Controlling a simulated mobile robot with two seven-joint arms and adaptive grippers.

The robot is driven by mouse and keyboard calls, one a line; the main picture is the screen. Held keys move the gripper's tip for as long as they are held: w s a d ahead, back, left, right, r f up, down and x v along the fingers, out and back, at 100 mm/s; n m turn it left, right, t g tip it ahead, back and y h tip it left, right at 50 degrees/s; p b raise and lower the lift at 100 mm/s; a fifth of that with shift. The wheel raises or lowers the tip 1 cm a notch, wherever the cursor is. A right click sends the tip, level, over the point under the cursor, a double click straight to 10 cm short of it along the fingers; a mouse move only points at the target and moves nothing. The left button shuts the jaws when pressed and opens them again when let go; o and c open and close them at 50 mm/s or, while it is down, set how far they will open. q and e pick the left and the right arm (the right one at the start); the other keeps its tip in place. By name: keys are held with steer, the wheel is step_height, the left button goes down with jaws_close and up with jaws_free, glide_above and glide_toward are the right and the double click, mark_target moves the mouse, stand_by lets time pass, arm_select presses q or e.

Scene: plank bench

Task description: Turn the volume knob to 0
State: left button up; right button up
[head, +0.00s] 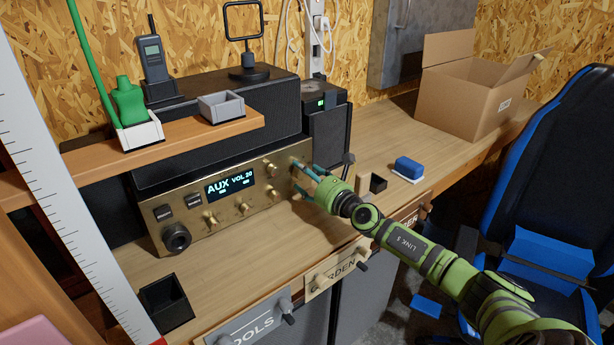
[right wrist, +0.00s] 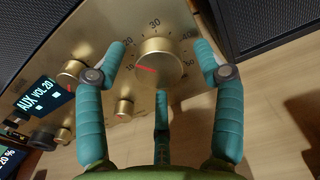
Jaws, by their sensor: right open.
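The brass volume knob (right wrist: 160,62) is on the brass front of the radio (head: 225,205). Its red pointer line faces left on a printed number scale, with 30 at the top. The radio's display (head: 230,185) reads AUX VOL 20. My right gripper (head: 308,180) is at the right end of the radio front and hides part of the knob there. In the right wrist view its teal fingers are open, one on each side of the knob and a third below it. Clear gaps show beside the knob, so it is not gripped. My left gripper is not in view.
Smaller knobs (head: 243,208) sit left of the volume knob. A wooden shelf (head: 190,140) overhangs the radio. A black speaker (head: 328,130) stands to the right. A blue sponge (head: 409,167) and a cardboard box (head: 460,95) lie farther right on the bench.

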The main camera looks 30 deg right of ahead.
steer(key=c, duration=1.1)
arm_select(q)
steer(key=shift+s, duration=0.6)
arm_select(e)
steer(key=shift+f, duration=0.1)
steer(key=shift+c, duration=0.2)
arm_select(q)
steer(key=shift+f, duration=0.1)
arm_select(e)
steer(key=n, duration=0.5)
steer(key=shift+f, duration=0.1)
steer(key=n+p, duration=0.1)
steer(key=n, duration=0.4)
steer(key=n+p, duration=0.1)
steer(key=n, duration=0.4)
steer(key=shift+n, duration=0.4)
arm_select(q)
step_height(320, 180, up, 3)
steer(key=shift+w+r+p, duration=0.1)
steer(key=shift+p, duration=0.5)
arm_select(e)
steer(key=n, duration=0.4)
steer(key=shift+d+r, duration=0.1)
steer(key=shift+r, duration=0.1)
steer(key=shift+r+n, duration=0.1)
steer(key=shift+n, duration=0.2)
